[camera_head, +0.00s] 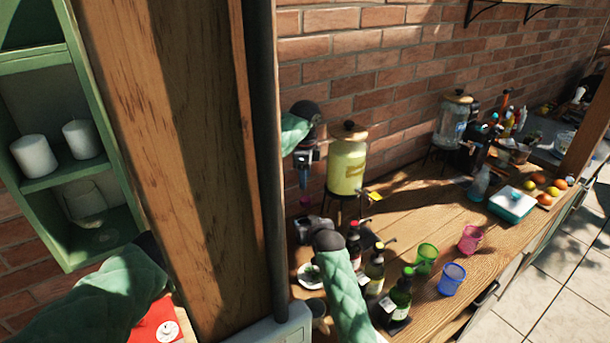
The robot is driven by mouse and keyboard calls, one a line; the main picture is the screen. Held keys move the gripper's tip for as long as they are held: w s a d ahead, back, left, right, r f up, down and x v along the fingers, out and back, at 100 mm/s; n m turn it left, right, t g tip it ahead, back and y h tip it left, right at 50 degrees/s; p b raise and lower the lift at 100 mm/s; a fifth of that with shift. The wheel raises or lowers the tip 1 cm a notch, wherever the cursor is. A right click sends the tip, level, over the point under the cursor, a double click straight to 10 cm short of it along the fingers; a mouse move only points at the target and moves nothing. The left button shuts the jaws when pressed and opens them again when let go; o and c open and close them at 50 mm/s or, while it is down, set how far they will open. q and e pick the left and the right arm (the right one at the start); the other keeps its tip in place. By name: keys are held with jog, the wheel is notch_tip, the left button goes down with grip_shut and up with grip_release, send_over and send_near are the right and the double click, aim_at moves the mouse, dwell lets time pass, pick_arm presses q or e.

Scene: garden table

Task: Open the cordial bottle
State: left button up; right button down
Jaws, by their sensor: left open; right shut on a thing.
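Several dark bottles stand on the wooden counter: one with a red cap (353,243), one with a yellow cap (375,268) and one with a green cap (398,300). I cannot read which holds cordial. My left gripper (303,182) is open and points down by the brick wall, left of the yellow drink dispenser. A small purple-pink cap (305,202) shows just below it. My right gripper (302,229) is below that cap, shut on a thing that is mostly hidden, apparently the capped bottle. The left gripper is apart from or barely above the cap; I cannot tell which.
The yellow drink dispenser (348,166) stands close right of my grippers. Green (426,259), pink (470,240) and blue (452,279) cups stand right of the bottles. A wooden post (190,150) blocks part of my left arm. A small plate (309,277) lies below the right gripper.

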aim_at(306, 199)
pick_arm(q)
jog(key=shift+f, duration=3.95)
jog(key=c, duration=1)
jog(key=n, duration=0.9)
jog(key=shift+d+n, duration=0.1)
jog(key=shift+n, duration=0.2)
jog(key=n, duration=1)
jog(key=shift+r, duration=0.1)
